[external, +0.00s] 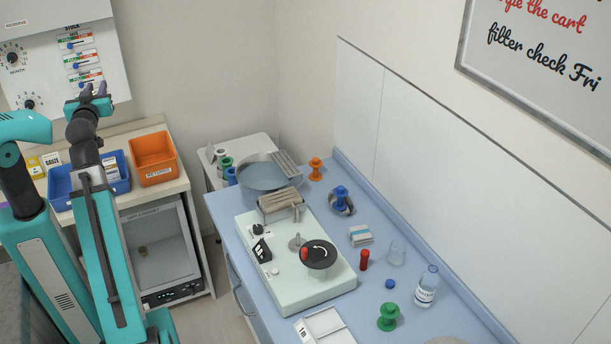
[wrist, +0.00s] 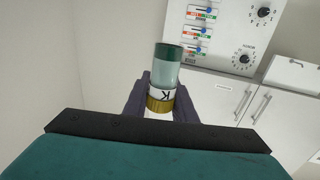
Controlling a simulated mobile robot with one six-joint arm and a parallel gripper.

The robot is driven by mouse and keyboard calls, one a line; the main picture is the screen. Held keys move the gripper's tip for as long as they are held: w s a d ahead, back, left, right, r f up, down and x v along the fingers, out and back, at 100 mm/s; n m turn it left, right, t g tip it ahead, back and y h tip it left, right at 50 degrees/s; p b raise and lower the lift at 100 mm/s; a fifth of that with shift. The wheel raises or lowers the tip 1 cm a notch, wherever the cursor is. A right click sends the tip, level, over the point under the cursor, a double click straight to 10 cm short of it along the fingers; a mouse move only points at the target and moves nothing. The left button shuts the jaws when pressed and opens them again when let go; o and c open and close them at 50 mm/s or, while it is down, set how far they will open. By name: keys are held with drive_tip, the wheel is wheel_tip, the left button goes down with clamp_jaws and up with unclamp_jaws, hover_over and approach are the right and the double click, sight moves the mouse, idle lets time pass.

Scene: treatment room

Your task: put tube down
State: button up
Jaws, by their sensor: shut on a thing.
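The tube (wrist: 167,72) shows in the wrist view, with a dark green end at the top, a pale clear body, a white label marked with a black letter, and a gold band lower down. My gripper (wrist: 160,98) is shut on it, with one dark finger on each side of the label and band. The tube's lower end is hidden behind my gripper. In the external view my gripper (external: 93,90) is raised at the left, in front of the white wall panel and above the shelf unit. I cannot make out the tube there.
A blue bin (external: 62,190) and an orange bin (external: 153,158) stand on the shelf unit below my gripper. The wall panel (external: 30,45) has sliders and dials. The blue counter (external: 375,300) holds a pale machine (external: 290,275), a steel basin (external: 262,172), colored knobbed pieces and a bottle (external: 427,287).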

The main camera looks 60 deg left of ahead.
drive_tip(key=shift+s+a+r+g, duration=0.1)
drive_tip(key=shift+s+r+g, duration=0.2)
drive_tip(key=shift+s+r, duration=0.25)
drive_tip(key=shift+w, duration=0.2)
drive_tip(key=w+d+m+t+h, duration=0.1)
drive_tip(key=w+d+m+t, duration=0.2)
drive_tip(key=w, duration=0.9)
drive_tip(key=w+d+m+t+h, duration=0.1)
drive_tip(key=w+d+t, duration=0.3)
drive_tip(key=w, duration=0.7)
drive_tip(key=w+d+m+t+h, duration=0.3)
drive_tip(key=w+d+h, duration=0.1)
drive_tip(key=w+d, duration=1.2)
drive_tip(key=shift+w+m+t, duration=0.3)
drive_tip(key=shift+w, duration=0.2)
